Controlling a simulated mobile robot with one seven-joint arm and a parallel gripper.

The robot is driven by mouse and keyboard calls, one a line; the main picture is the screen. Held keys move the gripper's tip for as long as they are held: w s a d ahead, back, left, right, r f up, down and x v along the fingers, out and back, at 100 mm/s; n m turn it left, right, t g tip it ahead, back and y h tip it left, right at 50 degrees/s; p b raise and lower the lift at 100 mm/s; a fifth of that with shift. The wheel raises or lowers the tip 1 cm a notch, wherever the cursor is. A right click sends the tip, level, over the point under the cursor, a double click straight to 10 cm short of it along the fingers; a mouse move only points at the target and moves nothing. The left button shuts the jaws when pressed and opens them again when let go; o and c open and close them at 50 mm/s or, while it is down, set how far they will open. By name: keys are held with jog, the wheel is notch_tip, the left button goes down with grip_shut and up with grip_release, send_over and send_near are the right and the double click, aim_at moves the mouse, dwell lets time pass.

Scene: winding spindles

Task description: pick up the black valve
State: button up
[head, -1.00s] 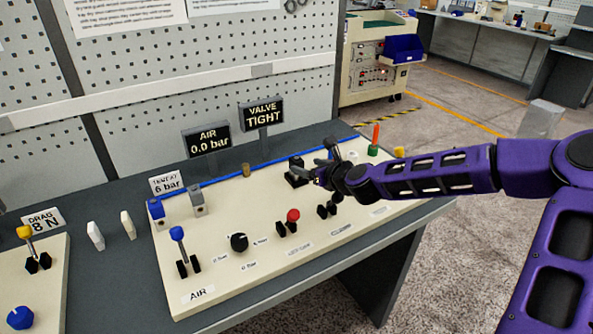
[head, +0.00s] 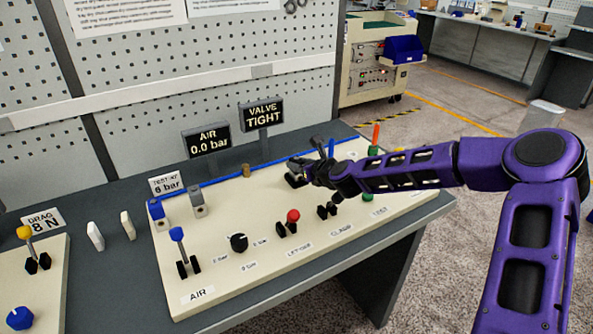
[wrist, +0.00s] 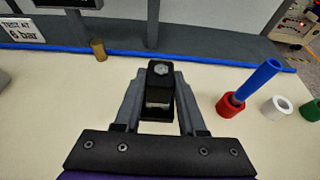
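The black valve (wrist: 160,74) stands upright on the cream panel. It is a dark block with a pale hexagonal fitting on top and a light band lower down. In the wrist view it lies between the two grey fingers of my gripper (wrist: 160,88), one on each side. The fingers are very near its sides; I cannot tell whether they press on it. In the head view my gripper (head: 308,165) reaches in from the right, low over the panel, and the valve (head: 293,180) is partly hidden by it.
A red ring holding a blue peg (wrist: 254,84), a white ring (wrist: 277,107) and a green ring (wrist: 312,110) stand to the right. A brass cylinder (wrist: 98,49) stands to the left. The "VALVE TIGHT" sign (head: 262,114) rises behind. Levers and a knob (head: 239,242) line the front.

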grip_shut()
jog(key=shift+r, duration=0.1)
